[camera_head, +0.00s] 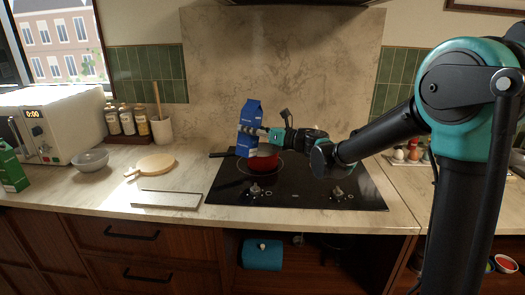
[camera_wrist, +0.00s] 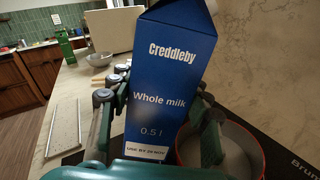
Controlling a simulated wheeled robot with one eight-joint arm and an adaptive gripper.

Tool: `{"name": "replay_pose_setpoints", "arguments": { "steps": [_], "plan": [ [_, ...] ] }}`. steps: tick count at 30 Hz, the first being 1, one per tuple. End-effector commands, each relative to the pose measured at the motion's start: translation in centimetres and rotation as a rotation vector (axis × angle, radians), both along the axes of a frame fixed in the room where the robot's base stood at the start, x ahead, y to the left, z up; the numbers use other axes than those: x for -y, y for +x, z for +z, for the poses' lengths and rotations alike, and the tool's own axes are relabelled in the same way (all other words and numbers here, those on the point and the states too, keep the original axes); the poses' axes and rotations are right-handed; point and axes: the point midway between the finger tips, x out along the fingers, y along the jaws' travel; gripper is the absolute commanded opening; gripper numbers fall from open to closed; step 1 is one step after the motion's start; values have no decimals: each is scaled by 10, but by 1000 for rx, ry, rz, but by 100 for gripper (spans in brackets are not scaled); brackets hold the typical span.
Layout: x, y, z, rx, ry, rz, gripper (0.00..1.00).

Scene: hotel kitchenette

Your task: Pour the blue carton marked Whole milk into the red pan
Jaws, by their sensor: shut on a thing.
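The blue carton (camera_head: 252,112) is held over the left part of the red pan, close to upright with a slight lean. In the wrist view the carton (camera_wrist: 165,85) reads "Whole milk", and its gabled top runs out of the picture. My gripper (camera_head: 252,131) is shut on the carton, with fingers on both sides of it. The red pan (camera_head: 262,162) stands on the black hob. In the wrist view the pan's red rim (camera_wrist: 262,158) shows behind the carton at right, with a pale inside. I cannot tell whether that is milk.
The black hob (camera_head: 310,189) has knobs at its front. Jars (camera_head: 127,122) stand at the back.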

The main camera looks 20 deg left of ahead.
Motion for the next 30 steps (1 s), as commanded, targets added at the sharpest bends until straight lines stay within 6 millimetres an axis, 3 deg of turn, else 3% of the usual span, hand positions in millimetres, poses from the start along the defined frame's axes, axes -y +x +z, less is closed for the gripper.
{"name": "replay_pose_setpoints", "arguments": {
  "steps": [7,15,30],
  "plan": [
    [5,20,-1,277,-75,0,5],
    [5,19,1,276,-75,1,5],
    [5,19,38,274,-75,1,5]
  ]
}}
